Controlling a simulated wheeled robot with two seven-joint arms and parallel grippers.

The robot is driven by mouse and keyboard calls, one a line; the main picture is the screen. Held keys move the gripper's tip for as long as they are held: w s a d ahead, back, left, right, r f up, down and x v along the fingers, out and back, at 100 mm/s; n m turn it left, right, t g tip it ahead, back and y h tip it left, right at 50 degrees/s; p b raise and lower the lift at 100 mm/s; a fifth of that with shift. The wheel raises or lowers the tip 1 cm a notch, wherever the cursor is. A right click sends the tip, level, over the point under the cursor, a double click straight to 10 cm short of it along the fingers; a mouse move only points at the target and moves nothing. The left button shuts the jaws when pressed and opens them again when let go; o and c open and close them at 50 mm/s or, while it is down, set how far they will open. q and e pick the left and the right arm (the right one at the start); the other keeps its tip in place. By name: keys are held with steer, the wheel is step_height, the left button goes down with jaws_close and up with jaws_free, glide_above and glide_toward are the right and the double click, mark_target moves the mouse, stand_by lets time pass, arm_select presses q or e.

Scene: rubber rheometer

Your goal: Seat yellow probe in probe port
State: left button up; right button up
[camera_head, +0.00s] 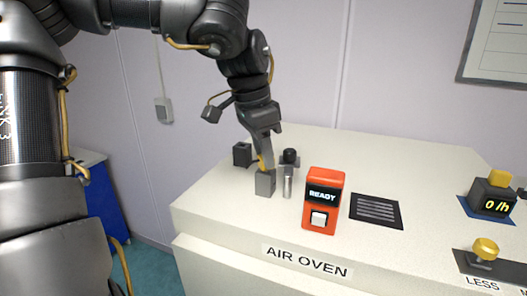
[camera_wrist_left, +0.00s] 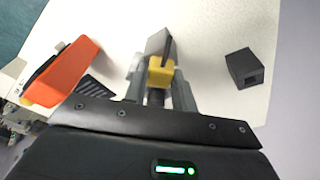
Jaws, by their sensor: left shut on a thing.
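My left gripper (camera_head: 264,152) reaches down over the left part of the oven top. It is shut on the yellow probe (camera_wrist_left: 160,72), which sits between its two fingers; a small bit of yellow also shows in the head view (camera_head: 261,163). A grey block (camera_head: 265,184) is directly below the fingers and shows just beyond the probe in the left wrist view (camera_wrist_left: 157,43). I cannot tell whether the probe touches it. A separate dark block (camera_head: 242,154) with a square opening stands apart, at right in the left wrist view (camera_wrist_left: 245,68). No label shows which is the probe port.
The white air oven (camera_head: 225,210) carries a metal cylinder (camera_head: 288,183), a black knob (camera_head: 290,156), an orange READY unit (camera_head: 323,201) and a dark vent (camera_head: 376,211). A yellow-topped counter (camera_head: 491,197) and a gold knob (camera_head: 485,249) are at right.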

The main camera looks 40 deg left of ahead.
arm_select(q)
steer(key=shift+f+b, duration=0.3)
steer(key=shift+f, duration=0.05)
steer(key=o, duration=1.1)
steer(key=shift+c, duration=0.2)
steer(key=shift+r, duration=0.1)
steer(key=shift+r+p, duration=1.65)
steer(key=shift+r, duration=0.85)
